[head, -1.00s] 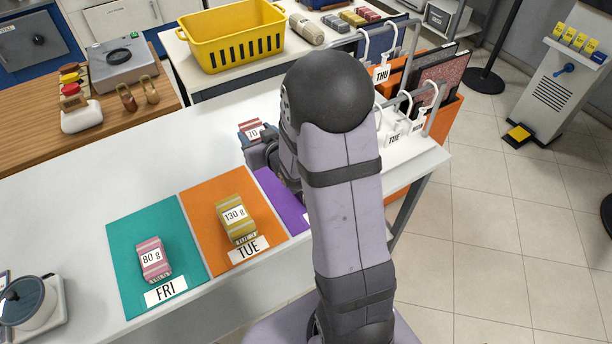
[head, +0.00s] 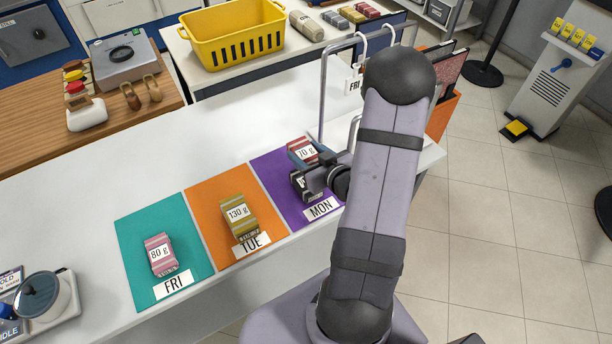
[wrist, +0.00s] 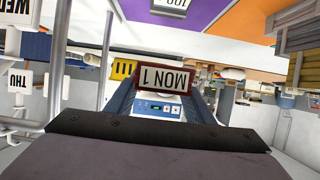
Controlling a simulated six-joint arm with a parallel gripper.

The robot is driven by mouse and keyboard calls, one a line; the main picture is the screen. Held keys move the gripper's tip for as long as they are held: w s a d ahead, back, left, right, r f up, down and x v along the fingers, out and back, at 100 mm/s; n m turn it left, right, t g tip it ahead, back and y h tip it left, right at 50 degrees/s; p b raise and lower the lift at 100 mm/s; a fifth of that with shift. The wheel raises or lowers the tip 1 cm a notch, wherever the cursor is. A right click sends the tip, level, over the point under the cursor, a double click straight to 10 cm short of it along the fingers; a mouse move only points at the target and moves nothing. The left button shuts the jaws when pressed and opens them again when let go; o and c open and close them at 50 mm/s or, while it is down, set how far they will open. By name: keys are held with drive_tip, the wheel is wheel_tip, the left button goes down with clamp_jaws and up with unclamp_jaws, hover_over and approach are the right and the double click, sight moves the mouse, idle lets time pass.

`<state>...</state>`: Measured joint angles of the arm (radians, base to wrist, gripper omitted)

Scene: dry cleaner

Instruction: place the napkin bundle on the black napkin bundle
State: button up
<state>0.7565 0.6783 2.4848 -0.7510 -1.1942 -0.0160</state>
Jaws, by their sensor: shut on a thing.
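My gripper (head: 312,164) is shut on a red-and-white striped napkin bundle (head: 307,147) labelled 70 g. In the wrist view the bundle (wrist: 166,79) sits between the jaws with its MON 1 tag facing me. The black napkin bundle (head: 299,190) lies on the purple MON mat (head: 270,167), partly hidden by my gripper. The held bundle is in the air over this mat, just above the black one in the head view. In the wrist view a white label of a bundle on the mat (wrist: 172,2) shows at the top edge, apart from the held bundle.
An orange TUE mat (head: 208,207) carries a yellow 130 g bundle (head: 237,213). A teal FRI mat (head: 140,222) carries a pink 80 g bundle (head: 160,254). A metal rail (head: 322,90) with hanging day tags stands behind my arm. The white counter behind the mats is clear.

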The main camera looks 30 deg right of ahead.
drive_tip(key=shift+f, duration=2.85)
drive_tip(key=shift+f+p, duration=0.55)
drive_tip(key=shift+f, duration=1.3)
drive_tip(key=shift+f, duration=0.15)
drive_tip(key=o, duration=1.1)
